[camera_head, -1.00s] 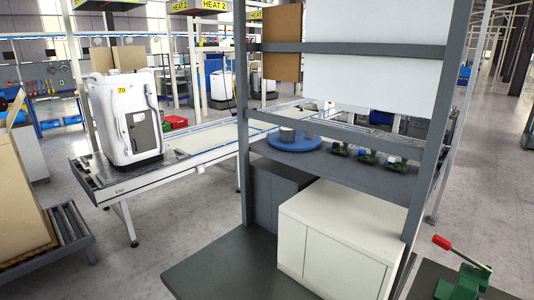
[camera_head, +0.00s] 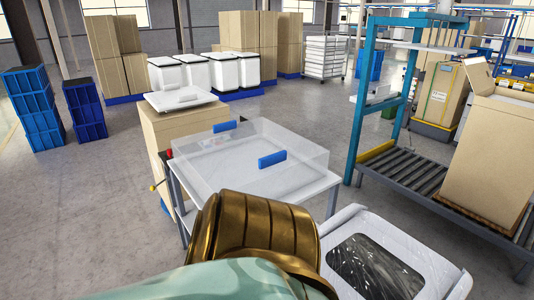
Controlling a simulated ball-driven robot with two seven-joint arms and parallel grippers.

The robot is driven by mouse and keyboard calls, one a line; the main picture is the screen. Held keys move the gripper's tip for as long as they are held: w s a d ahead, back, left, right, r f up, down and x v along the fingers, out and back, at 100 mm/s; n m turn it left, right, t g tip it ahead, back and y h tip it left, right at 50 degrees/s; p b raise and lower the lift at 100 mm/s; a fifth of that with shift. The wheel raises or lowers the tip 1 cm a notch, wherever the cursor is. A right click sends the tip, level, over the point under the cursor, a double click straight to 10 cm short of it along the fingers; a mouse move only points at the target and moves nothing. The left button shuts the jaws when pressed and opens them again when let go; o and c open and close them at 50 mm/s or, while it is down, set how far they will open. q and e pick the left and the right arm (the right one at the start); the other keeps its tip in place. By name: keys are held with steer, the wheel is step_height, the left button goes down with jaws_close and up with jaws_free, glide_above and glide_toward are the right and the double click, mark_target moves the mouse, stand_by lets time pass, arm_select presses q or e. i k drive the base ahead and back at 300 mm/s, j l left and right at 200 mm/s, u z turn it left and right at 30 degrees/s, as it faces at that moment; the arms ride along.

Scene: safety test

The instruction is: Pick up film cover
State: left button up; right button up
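A clear, box-shaped cover (camera_head: 235,165) with blue handles lies on a light table ahead of me; I take it to be the film cover, though no label confirms this. One blue handle (camera_head: 272,159) is on its near side, and another (camera_head: 224,127) is on its far side. A bronze and mint-green part of my own arm crosses the bottom middle and hides the table's near edge. It is not touching the cover as far as I can see. Neither of my grippers shows in the view.
A white frame with a dark, glossy window (camera_head: 374,268) is at the bottom right. A tall carton (camera_head: 490,158) stands on a roller conveyor (camera_head: 398,172) to the right. Blue crates (camera_head: 84,108) are stacked at the left. The floor between crates and table is clear.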

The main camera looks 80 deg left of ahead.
mark_target(259, 157)
steer(key=u, duration=3)
steer(key=z, duration=1.2)
steer(key=i+j, duration=0.1)
steer(key=j, duration=0.75)
steer(key=i+u, duration=0.05)
